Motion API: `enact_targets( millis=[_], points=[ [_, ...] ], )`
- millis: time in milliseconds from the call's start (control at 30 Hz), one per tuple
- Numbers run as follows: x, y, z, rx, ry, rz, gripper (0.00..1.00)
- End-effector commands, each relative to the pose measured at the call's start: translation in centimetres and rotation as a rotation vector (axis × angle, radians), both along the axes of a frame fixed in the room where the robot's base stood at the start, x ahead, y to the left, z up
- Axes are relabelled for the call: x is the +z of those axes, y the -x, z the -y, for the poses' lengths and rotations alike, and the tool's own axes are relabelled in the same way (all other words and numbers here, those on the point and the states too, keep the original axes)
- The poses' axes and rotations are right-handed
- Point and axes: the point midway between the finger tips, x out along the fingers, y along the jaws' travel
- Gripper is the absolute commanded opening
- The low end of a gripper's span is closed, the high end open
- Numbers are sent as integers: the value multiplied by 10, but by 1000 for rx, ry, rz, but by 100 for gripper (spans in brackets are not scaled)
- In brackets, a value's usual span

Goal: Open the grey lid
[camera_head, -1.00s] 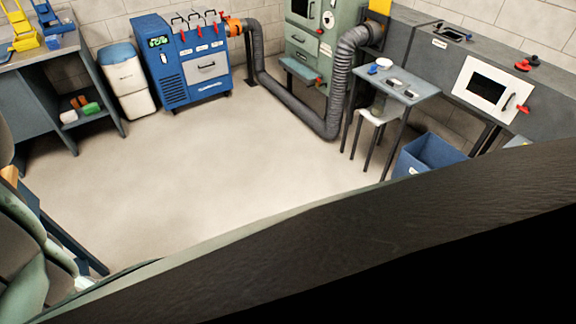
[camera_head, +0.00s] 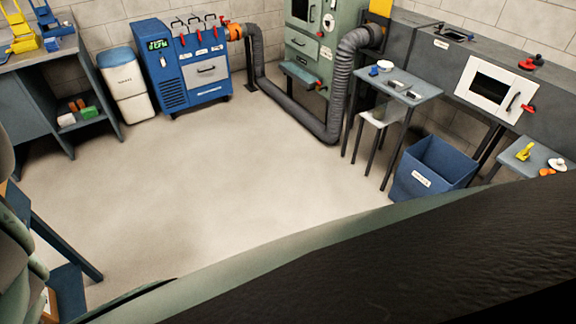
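I cannot tell for sure which part is the grey lid. A small framed hatch (camera_head: 455,33) lies on top of the long grey duct (camera_head: 425,60) at the upper right; it is too small to tell whether it is open or shut. Further right, the duct has a white door (camera_head: 488,90) with a dark window and a handle, and it looks shut. My gripper is not in view. A large dark shape with a pale green edge, close to the camera, hides the lower right.
A blue cabinet (camera_head: 190,75), a white bin with a blue lid (camera_head: 125,85), a ribbed hose (camera_head: 300,121), a small table (camera_head: 425,88), a stool (camera_head: 382,115) and a blue crate (camera_head: 410,175) stand around. A side table (camera_head: 515,160) is at right. The middle floor (camera_head: 200,180) is clear.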

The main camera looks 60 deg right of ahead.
Motion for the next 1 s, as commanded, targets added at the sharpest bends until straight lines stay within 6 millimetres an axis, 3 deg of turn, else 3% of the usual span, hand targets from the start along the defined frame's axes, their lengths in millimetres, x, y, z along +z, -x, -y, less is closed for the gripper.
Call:
enact_targets(
  millis=[200,900,1000],
  points=[
    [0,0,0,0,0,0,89],
    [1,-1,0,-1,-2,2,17],
    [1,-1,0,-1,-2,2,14]
  ],
)
